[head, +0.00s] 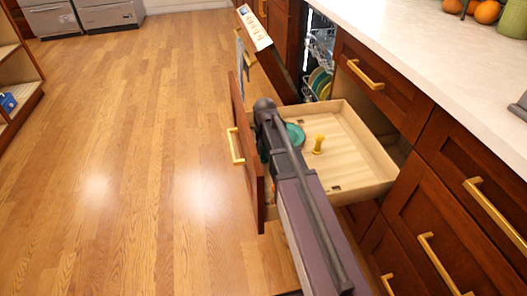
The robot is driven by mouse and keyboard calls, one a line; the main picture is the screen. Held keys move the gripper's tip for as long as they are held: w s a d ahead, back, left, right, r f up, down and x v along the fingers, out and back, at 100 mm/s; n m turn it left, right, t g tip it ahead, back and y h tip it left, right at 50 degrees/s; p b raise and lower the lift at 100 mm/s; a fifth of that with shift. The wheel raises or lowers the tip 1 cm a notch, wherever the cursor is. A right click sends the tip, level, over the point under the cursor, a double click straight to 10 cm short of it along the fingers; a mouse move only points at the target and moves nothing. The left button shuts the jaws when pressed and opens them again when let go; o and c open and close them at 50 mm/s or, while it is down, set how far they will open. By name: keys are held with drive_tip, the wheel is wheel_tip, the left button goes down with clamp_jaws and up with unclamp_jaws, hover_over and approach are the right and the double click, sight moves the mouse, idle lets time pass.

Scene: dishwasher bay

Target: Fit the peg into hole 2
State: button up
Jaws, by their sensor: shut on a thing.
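A small yellow peg-like piece (318,144) stands in the open wooden drawer (365,160), apart from the visible part of my arm. I cannot tell whether it is the task's peg. Small dark marks show on the drawer floor, one near the front right; I cannot tell whether any is hole 2. My arm reaches over the drawer from below and ends in a dark rounded joint at the drawer's far left. My gripper's fingers are hidden behind the arm, and so is anything held in them.
A teal round object (296,136) lies in the drawer, partly behind my arm. The drawer's red-brown front (246,160) stands at left. Beyond it is an open dishwasher with plates (319,82). A white counter (430,45) runs along the right. The wooden floor (120,150) at left is clear.

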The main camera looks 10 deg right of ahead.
drive_tip(key=shift+f, duration=0.2)
drive_tip(key=o, duration=1.2)
drive_tip(key=shift+o, duration=0.2)
drive_tip(key=shift+o, duration=0.6)
drive_tip(key=shift+r, duration=0.1)
drive_tip(key=shift+r+p, duration=2.9)
drive_tip(key=shift+r, duration=0.05)
drive_tip(key=shift+s, duration=0.15)
